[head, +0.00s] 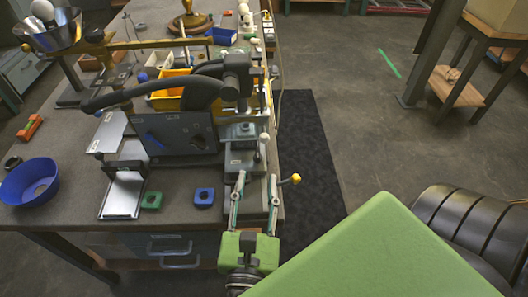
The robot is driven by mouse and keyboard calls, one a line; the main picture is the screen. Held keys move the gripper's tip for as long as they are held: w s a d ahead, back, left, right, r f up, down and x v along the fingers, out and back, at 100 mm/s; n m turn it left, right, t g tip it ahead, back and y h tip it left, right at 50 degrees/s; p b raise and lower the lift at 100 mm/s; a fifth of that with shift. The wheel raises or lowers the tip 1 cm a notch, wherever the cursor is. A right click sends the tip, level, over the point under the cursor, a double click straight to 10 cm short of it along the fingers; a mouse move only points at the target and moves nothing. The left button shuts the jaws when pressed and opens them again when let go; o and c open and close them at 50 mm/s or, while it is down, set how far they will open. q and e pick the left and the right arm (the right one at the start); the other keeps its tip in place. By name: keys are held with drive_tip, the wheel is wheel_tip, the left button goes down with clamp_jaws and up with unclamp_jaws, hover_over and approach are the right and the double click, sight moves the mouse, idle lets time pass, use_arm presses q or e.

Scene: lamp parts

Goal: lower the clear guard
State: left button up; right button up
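A machine (235,75) with thick black curved arms stands on the grey workbench. A dark, flat, tilted panel (175,135) with a small white label and a blue mark is on its front side; it looks like the guard, but I cannot tell whether it is clear. My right gripper (257,178) is at the bench's right front edge, to the right of and nearer than the panel. Its two fingers are apart, with nothing visibly held between them. A lever with a yellow ball (291,179) is close beside its right finger; I cannot tell whether they touch. My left gripper is not in view.
A yellow bin (168,100) is behind the panel. A dark mat (305,150) covers open floor to the right.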

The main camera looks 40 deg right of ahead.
sight(244, 119)
use_arm(q)
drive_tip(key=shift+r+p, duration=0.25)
drive_tip(key=shift+p, duration=0.5)
use_arm(e)
drive_tip(key=w+d+m+g, duration=0.1)
drive_tip(key=w+d, duration=0.7)
drive_tip(key=w, duration=0.1)
drive_tip(key=shift+w+f+h, duration=0.15)
drive_tip(key=shift+f+h, duration=0.1)
drive_tip(key=shift+h, duration=0.05)
